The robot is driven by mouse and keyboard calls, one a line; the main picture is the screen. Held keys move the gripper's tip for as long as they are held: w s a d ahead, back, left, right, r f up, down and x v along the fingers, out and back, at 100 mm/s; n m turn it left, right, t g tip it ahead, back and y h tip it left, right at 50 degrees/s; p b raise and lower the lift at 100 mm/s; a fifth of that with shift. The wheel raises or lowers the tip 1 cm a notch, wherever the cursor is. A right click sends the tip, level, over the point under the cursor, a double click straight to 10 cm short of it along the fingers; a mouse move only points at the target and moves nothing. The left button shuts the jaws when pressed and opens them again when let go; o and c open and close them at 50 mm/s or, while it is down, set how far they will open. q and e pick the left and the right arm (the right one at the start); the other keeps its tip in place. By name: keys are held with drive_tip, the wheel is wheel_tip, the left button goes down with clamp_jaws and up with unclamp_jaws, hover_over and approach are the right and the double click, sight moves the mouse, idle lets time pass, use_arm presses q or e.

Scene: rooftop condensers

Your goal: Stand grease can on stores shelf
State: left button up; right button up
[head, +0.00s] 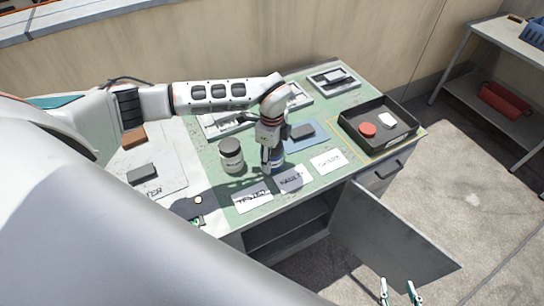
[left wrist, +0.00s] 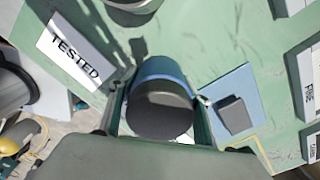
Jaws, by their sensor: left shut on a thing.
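A can with a dark lid and a blue band is in my left gripper (head: 270,158) on the green-topped bench. The can (head: 278,160) is partly hidden by the fingers in the head view. In the left wrist view the can (left wrist: 160,108) has its dark round lid towards the camera, with one finger on either side. I cannot tell whether it touches the bench. My right gripper (head: 399,292) shows at the bottom edge, its fingertips apart and empty. A grey shelf unit (head: 500,88) stands at the far right; its lower shelf has bare room left of a red box.
A grey can (head: 231,150) stands left of the gripper. Label cards (head: 291,179) lie along the front edge. A black tray (head: 352,142) holds a red disc and a white item. The cabinet door (head: 395,238) stands open into the floor space. A blue crate (head: 535,32) is on the shelf unit.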

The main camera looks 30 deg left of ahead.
use_arm(q)
drive_tip(key=shift+f, duration=0.1)
drive_tip(key=o, duration=1.1)
drive_tip(key=shift+f, duration=0.1)
drive_tip(key=o, duration=0.3)
